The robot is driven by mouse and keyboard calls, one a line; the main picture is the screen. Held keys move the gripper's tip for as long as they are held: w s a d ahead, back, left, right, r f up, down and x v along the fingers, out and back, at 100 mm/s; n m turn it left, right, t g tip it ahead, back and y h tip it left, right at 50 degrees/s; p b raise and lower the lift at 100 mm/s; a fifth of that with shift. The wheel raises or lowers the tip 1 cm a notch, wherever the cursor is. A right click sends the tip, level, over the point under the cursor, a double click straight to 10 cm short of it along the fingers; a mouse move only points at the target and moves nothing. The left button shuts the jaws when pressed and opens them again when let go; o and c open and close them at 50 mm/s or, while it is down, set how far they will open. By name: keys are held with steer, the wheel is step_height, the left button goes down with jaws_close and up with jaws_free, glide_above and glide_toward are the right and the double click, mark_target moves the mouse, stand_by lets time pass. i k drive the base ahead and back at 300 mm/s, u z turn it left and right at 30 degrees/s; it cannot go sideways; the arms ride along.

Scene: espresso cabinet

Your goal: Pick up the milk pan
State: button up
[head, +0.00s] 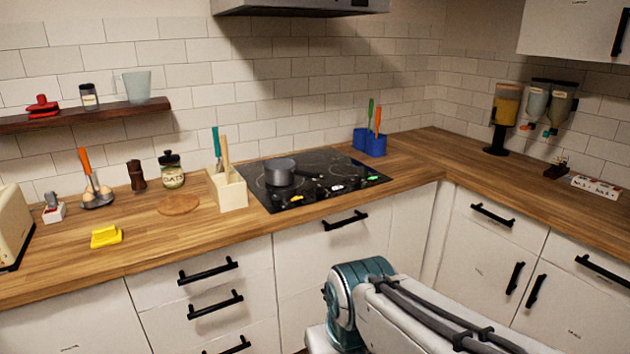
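A small dark grey pan (279,173), which looks like the milk pan, stands upright on the left part of the black stovetop (340,185). A short handle appears to stick out at its right. My arm shows at the bottom right of the head view, in front of the lower cabinets and well short of the pan. My gripper cannot be made out in this view, so nothing shows of its fingers or of anything in it.
A cream utensil box (231,193) stands just left of the stovetop. A blue utensil holder (372,142) stands behind its right end. A yellow sponge (105,237) and a round wooden board (179,204) lie farther left.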

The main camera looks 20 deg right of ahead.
mark_target(281, 171)
steer(key=z, duration=3.75)
steer(key=i, duration=0.1)
steer(key=u, duration=2.65)
steer(key=i, duration=1.4)
steer(key=u, duration=0.85)
steer(key=i, duration=0.8)
steer(key=u, duration=1)
steer(key=i, duration=0.25)
steer(key=u, duration=0.25)
